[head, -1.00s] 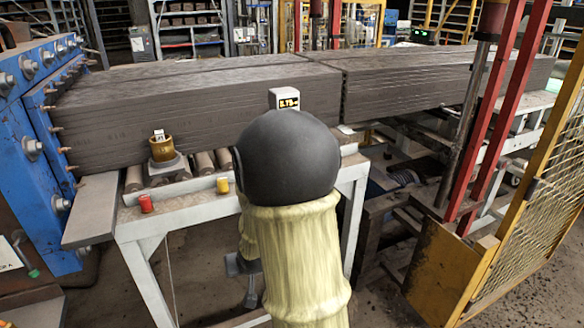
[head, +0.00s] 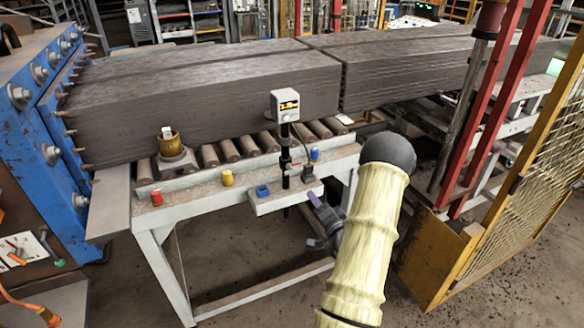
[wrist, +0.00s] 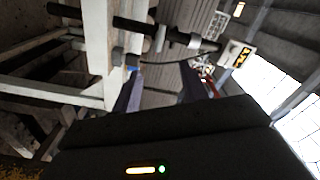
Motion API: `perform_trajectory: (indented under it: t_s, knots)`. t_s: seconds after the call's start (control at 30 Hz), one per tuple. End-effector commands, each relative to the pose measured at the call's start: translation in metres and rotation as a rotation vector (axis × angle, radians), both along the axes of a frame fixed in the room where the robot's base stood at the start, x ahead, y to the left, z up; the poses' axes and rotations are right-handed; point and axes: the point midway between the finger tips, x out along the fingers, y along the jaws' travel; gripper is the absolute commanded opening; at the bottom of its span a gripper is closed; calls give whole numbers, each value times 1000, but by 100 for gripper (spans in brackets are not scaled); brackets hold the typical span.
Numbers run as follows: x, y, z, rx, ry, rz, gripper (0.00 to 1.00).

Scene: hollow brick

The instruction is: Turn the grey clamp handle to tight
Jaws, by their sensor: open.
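A slim black post (head: 285,160) stands at the front of the roller table and carries a small display box (head: 286,105). In the wrist view the post (wrist: 135,25) runs sideways, with a grey clamp handle (wrist: 160,38) crossing it and the display (wrist: 237,54) to the right. In the head view the handle is too small to tell from the clamp parts on the post. My gripper (head: 318,222) is open, right of and below the clamp, touching nothing that I can see. Its fingers (wrist: 162,90) show apart and empty in the wrist view.
Long dark clay columns (head: 210,100) lie on the rollers. The white table (head: 210,205) has a ledge (head: 295,196) with a blue block (head: 262,190). Red, yellow and blue caps sit along its edge. A yellow mesh guard (head: 510,220) stands right. The floor in front is clear.

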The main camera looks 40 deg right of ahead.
Motion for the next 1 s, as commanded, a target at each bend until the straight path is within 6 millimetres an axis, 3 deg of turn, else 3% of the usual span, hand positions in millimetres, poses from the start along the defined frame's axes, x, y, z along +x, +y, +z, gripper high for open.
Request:
perform_trajectory:
  t_s: [0.37,1.0]
  knots:
    - [8,0,1,-4,3,4,43]
    - [106,-23,2,-6,2,4,43]
